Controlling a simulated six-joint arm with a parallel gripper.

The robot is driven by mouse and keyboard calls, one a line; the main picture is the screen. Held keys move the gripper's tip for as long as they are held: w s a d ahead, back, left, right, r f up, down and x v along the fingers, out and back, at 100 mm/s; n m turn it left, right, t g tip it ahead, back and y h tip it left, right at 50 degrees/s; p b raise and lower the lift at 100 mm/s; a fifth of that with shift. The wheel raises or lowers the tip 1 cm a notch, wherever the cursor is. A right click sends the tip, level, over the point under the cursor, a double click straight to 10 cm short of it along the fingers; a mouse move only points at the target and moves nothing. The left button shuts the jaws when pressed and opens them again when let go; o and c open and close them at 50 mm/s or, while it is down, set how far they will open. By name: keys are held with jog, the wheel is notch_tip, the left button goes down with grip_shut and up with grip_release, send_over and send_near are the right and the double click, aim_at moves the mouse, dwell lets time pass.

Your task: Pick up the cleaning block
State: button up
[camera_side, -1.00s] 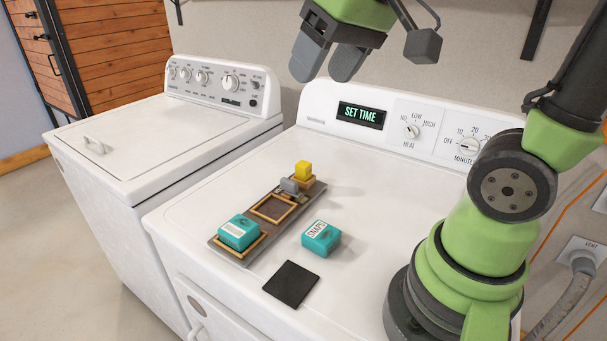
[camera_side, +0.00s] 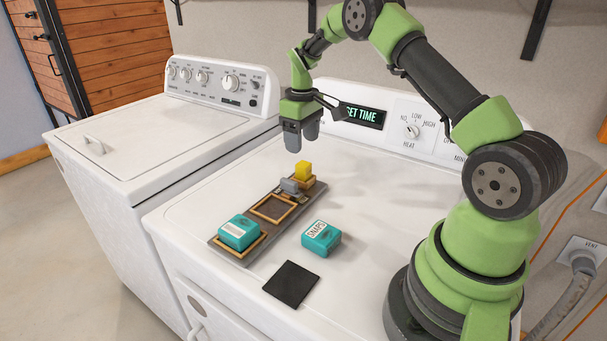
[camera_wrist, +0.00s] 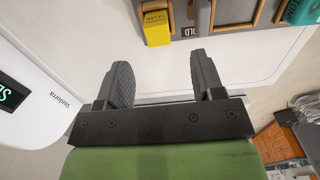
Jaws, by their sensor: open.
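The yellow block (camera_side: 303,169) stands at the far end of the dark tray (camera_side: 241,256), in a small wooden holder. It is likely the cleaning block: in the wrist view the yellow block (camera_wrist: 157,33) has lettering that seems to read "CLEAN" by it. My gripper (camera_side: 302,139) hangs above the block with fingers pointing down and does not touch it. In the wrist view my gripper (camera_wrist: 160,75) is open and empty, and the block lies beyond the fingertips, roughly centred between them.
A grey piece (camera_side: 289,186) sits close beside the yellow block. A teal box (camera_side: 239,232) rests in the tray's near frame; the middle frame is empty. A second teal box (camera_side: 321,237) and a black pad (camera_side: 291,284) lie on the white dryer top. The control panel (camera_side: 411,146) rises behind.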

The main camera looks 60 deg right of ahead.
aim_at(303, 164)
notch_tip(303, 164, down, 8)
jog(key=shift+d+f, duration=0.1)
jog(key=shift+d, duration=0.05)
dwell(0.3)
jog(key=shift+c, duration=0.3)
jog(key=c, duration=0.9)
